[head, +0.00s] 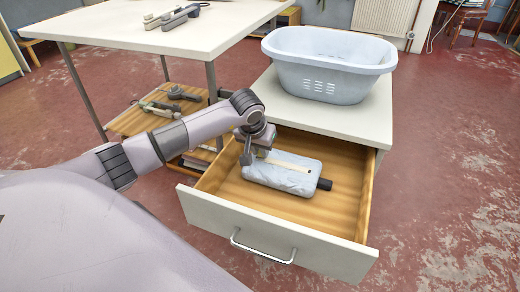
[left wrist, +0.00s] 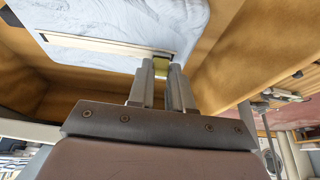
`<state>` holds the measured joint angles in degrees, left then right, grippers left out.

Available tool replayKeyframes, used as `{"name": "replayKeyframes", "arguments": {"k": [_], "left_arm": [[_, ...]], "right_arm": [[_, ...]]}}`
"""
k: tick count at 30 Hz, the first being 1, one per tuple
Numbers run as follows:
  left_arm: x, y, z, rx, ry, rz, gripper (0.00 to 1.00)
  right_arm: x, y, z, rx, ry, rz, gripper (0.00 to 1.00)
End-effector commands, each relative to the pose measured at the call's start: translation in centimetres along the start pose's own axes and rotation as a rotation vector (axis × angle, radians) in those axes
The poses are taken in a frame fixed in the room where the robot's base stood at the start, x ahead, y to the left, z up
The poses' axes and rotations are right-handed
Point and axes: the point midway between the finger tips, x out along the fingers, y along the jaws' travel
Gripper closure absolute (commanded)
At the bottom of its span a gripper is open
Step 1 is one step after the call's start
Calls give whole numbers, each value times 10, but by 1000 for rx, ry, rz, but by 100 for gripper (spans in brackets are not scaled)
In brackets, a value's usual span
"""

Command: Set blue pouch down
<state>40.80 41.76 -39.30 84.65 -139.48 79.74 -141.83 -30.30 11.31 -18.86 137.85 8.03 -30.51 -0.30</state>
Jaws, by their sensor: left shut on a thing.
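The blue pouch (head: 283,176) is pale blue with a cream strip along its top, and lies flat inside the open drawer (head: 330,212). I cannot tell whether it rests on the drawer floor or hangs just above it. My left gripper (head: 262,152) is at the pouch's far left end, inside the drawer. In the left wrist view the fingers (left wrist: 165,78) are shut on a small yellowish tab at the end of the strip on the pouch (left wrist: 130,22). A black piece (head: 325,184) shows at the pouch's right end. My right gripper is out of view.
A pale blue laundry basket (head: 328,80) stands on the cabinet top (head: 365,118) behind the drawer. A white table (head: 150,38) with grey tools is at the upper left, with a wooden shelf (head: 130,122) below. Bare drawer floor lies around the pouch.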

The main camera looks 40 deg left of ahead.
Motion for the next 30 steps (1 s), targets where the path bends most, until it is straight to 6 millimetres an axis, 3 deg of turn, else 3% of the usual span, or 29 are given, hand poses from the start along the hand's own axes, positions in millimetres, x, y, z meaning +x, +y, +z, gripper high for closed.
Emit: {"name": "replayKeyframes", "arguments": {"k": [5, 6, 7, 8, 19, 30], "left_arm": [[4, 0, 1, 0, 2, 0, 100], [2, 0, 1, 0, 1, 1, 68], [2, 0, 1, 0, 1, 1, 58], [2, 0, 1, 0, 1, 0, 55], [-3, 0, -1, 0, 1, 0, 55], [-78, -1, -3, 3, 4, -2, 55]], "right_arm": [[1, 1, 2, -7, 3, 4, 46], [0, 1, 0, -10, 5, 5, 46], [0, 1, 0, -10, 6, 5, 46], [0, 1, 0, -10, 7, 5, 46], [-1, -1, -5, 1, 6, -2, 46], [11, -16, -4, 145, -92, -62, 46]]}}
